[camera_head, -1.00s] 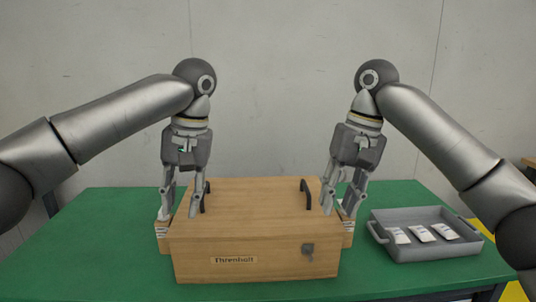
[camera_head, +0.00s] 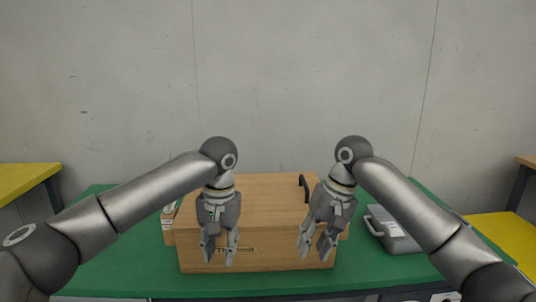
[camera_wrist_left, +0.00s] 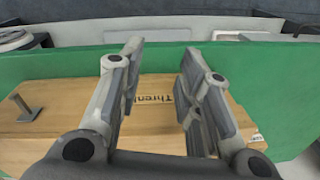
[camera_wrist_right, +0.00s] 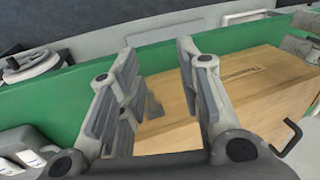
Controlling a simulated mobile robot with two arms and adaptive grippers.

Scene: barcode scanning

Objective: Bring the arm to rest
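My left gripper (camera_head: 218,250) hangs in front of the left part of the wooden box (camera_head: 262,207) and partly covers its "Threnholt" label. In the left wrist view its fingers (camera_wrist_left: 150,85) are apart with nothing between them. My right gripper (camera_head: 317,247) hangs in front of the box's right part. In the right wrist view its fingers (camera_wrist_right: 160,75) are also apart and empty. The box stands on the green table (camera_head: 115,255). One dark handle (camera_head: 304,188) shows on its lid; the other is hidden behind my left arm.
Yellow-topped tables (camera_head: 25,180) stand at both sides. The green table's left part is free.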

